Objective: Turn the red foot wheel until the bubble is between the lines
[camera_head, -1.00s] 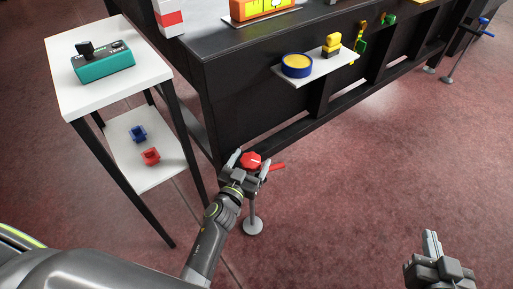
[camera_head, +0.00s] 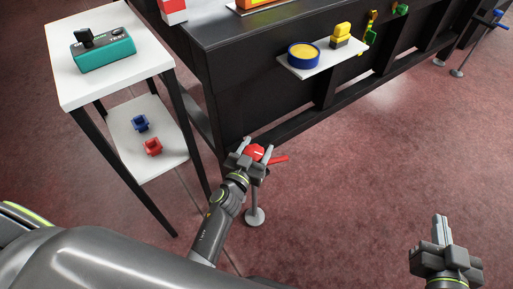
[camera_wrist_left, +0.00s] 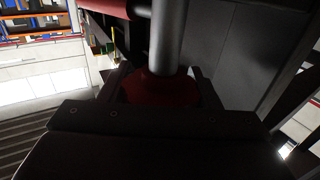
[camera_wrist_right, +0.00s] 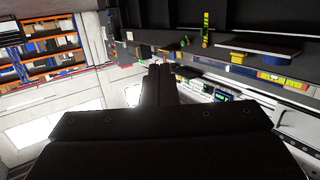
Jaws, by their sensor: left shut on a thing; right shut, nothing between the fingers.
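The red foot wheel (camera_head: 254,152) sits at the near bottom corner of the black table, above a grey foot on a post (camera_head: 254,216). A red bar (camera_head: 279,159) sticks out to its right. My left gripper (camera_head: 257,148) is shut on the wheel, with a finger on either side. The left wrist view shows the dark red wheel (camera_wrist_left: 160,88) between the fingers, under a grey post. My right gripper (camera_head: 440,228) is shut and empty, over open floor. An orange level-like block (camera_head: 256,3) on the tabletop is cut off at the top; its bubble is not readable.
A white side table (camera_head: 150,68) with a teal tester (camera_head: 103,55) stands left. Its lower shelf holds blue (camera_head: 140,123) and red (camera_head: 153,147) pieces. A white ledge (camera_head: 325,65) with a round blue-and-yellow thing (camera_head: 303,55) juts from the black table (camera_head: 225,70).

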